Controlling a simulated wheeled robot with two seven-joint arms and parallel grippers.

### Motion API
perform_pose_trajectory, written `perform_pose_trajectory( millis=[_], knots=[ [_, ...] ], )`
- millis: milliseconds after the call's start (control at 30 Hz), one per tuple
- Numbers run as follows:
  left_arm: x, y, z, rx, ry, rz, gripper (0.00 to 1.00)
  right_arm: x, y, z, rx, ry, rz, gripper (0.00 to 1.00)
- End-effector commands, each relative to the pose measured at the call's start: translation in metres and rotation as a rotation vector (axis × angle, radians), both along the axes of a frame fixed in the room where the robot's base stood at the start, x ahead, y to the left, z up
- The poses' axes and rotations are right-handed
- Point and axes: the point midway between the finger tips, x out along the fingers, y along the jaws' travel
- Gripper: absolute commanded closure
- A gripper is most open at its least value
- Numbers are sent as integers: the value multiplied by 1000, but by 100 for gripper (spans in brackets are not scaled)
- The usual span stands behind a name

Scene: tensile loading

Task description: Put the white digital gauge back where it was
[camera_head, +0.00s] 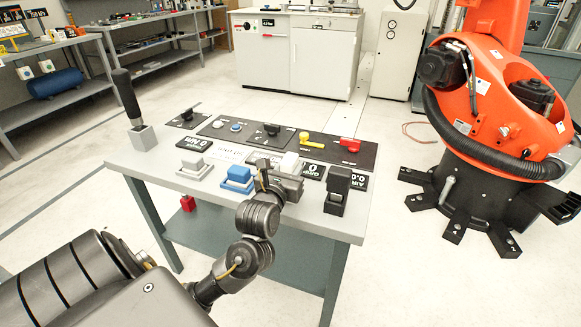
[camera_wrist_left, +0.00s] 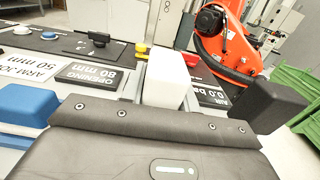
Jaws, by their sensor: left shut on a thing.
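The white digital gauge (camera_head: 291,161) shows as a white block just beyond my left gripper (camera_head: 281,178), on the right half of the grey table (camera_head: 190,189). In the left wrist view the white block (camera_wrist_left: 168,80) stands upright behind the dark gripper body. My left gripper is shut on it; the fingertips are mostly hidden. Whether the block touches the table cannot be told. My right gripper is not in view.
A grey block (camera_head: 195,168) and a blue block (camera_head: 237,177) stand left of the gripper, a black block (camera_head: 338,188) to its right. Behind are label plates, a control panel with a red knob (camera_head: 349,144) and a joystick (camera_head: 128,98). An orange robot (camera_head: 500,110) stands right.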

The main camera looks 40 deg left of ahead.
Motion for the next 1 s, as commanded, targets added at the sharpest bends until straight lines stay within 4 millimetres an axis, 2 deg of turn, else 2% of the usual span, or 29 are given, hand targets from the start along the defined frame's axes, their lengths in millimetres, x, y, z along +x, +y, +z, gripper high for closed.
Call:
perform_pose_trajectory(
  millis=[267, 300, 467, 867, 933, 1000],
  knots=[
    [0, 0, -2, -1, -1, 0, 100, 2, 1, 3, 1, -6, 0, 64],
    [0, 0, -3, -1, 0, 0, 68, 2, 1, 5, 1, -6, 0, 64],
    [0, 0, -2, -1, 0, 0, 48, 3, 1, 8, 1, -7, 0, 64],
    [0, 0, 2, 0, 0, 0, 48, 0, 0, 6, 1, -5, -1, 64],
    [-9, -4, -1, -6, 0, -2, 48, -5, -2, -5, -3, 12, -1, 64],
    [-22, -9, 0, -7, 0, -2, 48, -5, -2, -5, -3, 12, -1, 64]
  ],
)
